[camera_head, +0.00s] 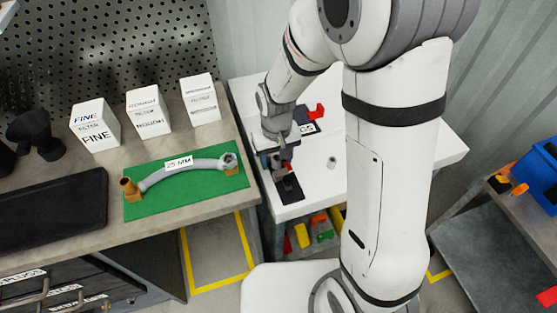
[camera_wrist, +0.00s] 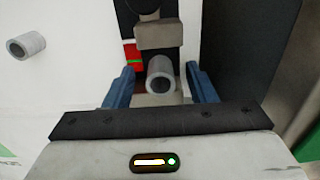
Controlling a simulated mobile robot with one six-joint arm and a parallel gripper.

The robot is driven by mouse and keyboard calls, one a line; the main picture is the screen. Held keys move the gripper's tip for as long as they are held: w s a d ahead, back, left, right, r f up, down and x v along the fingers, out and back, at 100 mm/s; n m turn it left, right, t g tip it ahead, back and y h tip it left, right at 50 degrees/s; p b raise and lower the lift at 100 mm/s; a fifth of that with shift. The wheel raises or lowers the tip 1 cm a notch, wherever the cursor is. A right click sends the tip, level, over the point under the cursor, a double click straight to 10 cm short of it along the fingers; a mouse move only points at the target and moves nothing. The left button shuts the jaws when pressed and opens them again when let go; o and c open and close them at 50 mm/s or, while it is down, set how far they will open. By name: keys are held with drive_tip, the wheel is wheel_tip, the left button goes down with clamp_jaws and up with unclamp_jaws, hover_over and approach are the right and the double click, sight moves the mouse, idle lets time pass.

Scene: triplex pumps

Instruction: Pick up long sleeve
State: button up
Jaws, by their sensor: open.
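My gripper (camera_wrist: 157,80) is open, with its two blue fingers apart on either side of a grey hollow sleeve (camera_wrist: 160,76). The sleeve's round open end faces the wrist camera. A gap shows between the sleeve and each finger. A second grey sleeve (camera_wrist: 27,45) stands apart on the white surface at the upper left of the wrist view; it also shows in the head view (camera_head: 332,162). I cannot tell from their looks which one is longer. In the head view my gripper (camera_head: 279,163) is low over the left side of the white table (camera_head: 355,190), and hides the sleeve between its fingers.
A black strip (camera_head: 290,189) lies on the table below my gripper. A red part (camera_head: 317,112) is behind it. To the left, a workbench holds a green mat (camera_head: 190,206) with a grey hose (camera_head: 180,172) and several white boxes (camera_head: 148,110). Coloured parts (camera_head: 318,228) lie underneath the table.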

drive_tip(key=shift+c, duration=0.5)
clamp_jaws()
